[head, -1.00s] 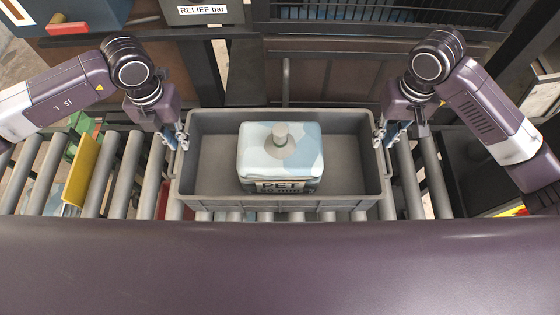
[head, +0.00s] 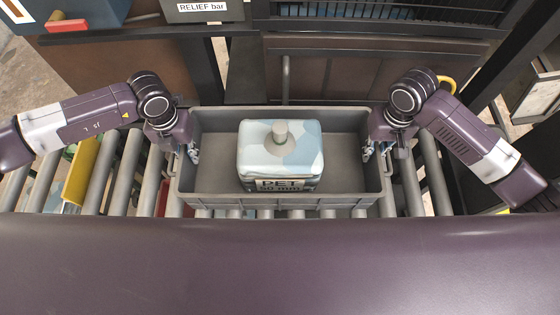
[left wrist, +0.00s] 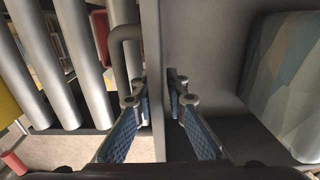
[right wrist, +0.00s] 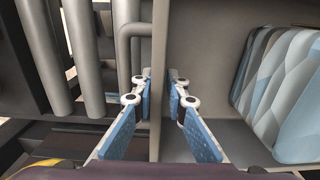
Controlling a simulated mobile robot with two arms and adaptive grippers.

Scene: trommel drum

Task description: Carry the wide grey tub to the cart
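The wide grey tub (head: 220,200) rests level on the roller conveyor and holds a pale blue-and-white block-shaped container with a grey cap (head: 281,145). My left gripper (head: 192,153) is at the tub's left wall. In the left wrist view its fingers (left wrist: 160,90) stand apart on either side of that wall (left wrist: 153,40). My right gripper (head: 369,151) is at the right wall. In the right wrist view its fingers (right wrist: 160,85) also straddle the wall (right wrist: 160,40), with a gap showing between the pads. Whether the fingertips touch the walls is hard to tell.
Rollers (head: 125,175) run on both sides of the tub. A yellow panel (head: 82,170) stands at the left. A dark machine frame with a grille (head: 380,20) and a box labelled RELIEF bar (head: 203,10) lie beyond the tub. My purple body fills the near edge.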

